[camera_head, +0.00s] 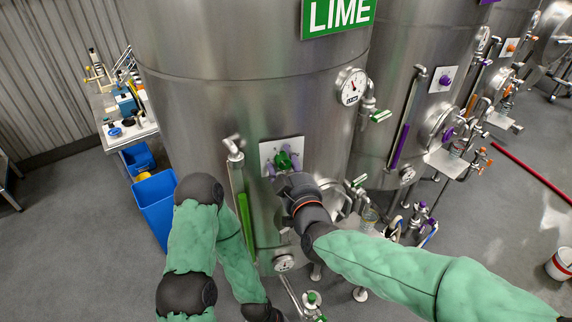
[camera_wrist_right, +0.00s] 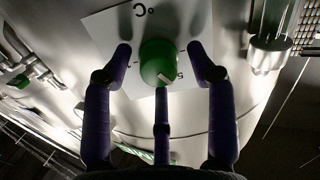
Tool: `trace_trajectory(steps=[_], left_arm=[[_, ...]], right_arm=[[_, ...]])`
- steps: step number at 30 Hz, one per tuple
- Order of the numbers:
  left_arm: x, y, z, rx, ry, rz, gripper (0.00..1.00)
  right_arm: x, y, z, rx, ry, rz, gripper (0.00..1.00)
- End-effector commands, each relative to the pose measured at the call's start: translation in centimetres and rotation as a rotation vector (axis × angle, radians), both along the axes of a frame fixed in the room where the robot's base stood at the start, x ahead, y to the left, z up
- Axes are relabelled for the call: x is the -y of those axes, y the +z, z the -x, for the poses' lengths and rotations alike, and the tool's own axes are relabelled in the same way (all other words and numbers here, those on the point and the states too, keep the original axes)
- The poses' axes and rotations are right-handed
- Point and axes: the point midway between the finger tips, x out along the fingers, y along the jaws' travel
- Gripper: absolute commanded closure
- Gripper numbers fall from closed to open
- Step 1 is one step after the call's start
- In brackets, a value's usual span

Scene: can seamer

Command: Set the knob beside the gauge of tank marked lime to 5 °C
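The tank marked LIME (camera_head: 230,110) stands in the middle of the head view, with its green sign (camera_head: 338,14) at the top. The green knob (camera_head: 284,160) sits on a white plate (camera_head: 268,150) on the tank's front. In the right wrist view the knob (camera_wrist_right: 156,60) has a white pointer mark on its lower edge, near the digit 5. The plate there shows upside-down °C lettering. My right gripper (camera_wrist_right: 160,58) is open, its purple fingers spread around the knob with gaps visible at both sides. My left gripper is not visible; its arm runs down at the lower left.
A vertical pipe with a green sleeve (camera_head: 245,216) stands left of the knob. Blue bins (camera_head: 156,200) and a cluttered table (camera_head: 127,118) are at left. Another tank (camera_head: 410,70) with purple fittings is at right.

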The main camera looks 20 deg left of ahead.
Motion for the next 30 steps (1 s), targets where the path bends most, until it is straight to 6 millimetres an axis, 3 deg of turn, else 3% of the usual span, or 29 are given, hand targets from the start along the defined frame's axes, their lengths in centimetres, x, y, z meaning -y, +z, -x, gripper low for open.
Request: trace_trajectory(steps=[11,30], left_arm=[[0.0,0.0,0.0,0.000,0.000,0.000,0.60],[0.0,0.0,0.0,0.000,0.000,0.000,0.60]], right_arm=[[0.7,0.0,1.1,-0.002,0.001,0.001,0.42],[6.1,0.5,9.1,0.000,0.000,0.000,0.42]])
